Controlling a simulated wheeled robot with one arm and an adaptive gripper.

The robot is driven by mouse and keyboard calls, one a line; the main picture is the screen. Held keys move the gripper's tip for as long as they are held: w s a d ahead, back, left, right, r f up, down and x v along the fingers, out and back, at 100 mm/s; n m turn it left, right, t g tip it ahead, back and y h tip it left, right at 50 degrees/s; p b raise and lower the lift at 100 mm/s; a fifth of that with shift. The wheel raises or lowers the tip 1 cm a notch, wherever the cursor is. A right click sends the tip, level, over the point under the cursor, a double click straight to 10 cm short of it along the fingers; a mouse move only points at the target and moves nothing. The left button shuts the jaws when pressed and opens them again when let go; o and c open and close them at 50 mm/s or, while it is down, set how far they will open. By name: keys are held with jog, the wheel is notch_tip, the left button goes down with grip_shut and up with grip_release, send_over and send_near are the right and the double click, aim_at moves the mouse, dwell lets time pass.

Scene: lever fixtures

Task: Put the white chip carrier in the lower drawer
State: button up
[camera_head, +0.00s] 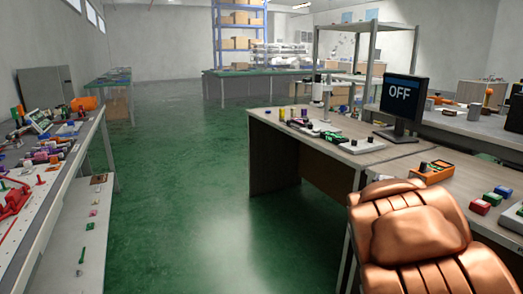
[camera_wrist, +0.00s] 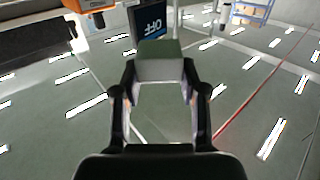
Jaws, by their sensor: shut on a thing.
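My gripper (camera_wrist: 160,72) shows in the wrist view, with its two black fingers shut on a pale grey-white block with a greenish-grey upper face, which looks like the white chip carrier (camera_wrist: 160,70). The block sits between the fingertips, held clear of the surfaces behind it. My gripper is not seen in the head view. I cannot make out a lower drawer in either view.
A wooden desk (camera_head: 268,152) bears small parts and a monitor reading OFF (camera_head: 404,97); the monitor also shows in the wrist view (camera_wrist: 150,22). A copper-coloured padded chair-like shape (camera_head: 420,240) fills the lower right. A cluttered bench (camera_head: 55,185) stands left. Green floor (camera_head: 180,190) between is clear.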

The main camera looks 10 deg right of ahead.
jog(key=w+a+f+n+t+y, duration=0.1)
jog(key=w+a+f+n+y, duration=0.2)
jog(key=a, duration=0.5)
jog(key=w+a+f+n+t+y, duration=0.1)
jog(key=w+a+y, duration=0.3)
jog(key=a, duration=0.5)
jog(key=w+a+f+n+y, duration=0.2)
jog(key=w+a+f, duration=0.15)
jog(key=a, duration=0.45)
notch_tip(320, 180, up, 34)
jog(key=p, duration=3.3)
jog(key=shift+w+d+r+p, duration=0.2)
jog(key=shift+w+r+p, duration=0.1)
jog(key=shift+w, duration=0.15)
jog(key=shift+f, duration=0.1)
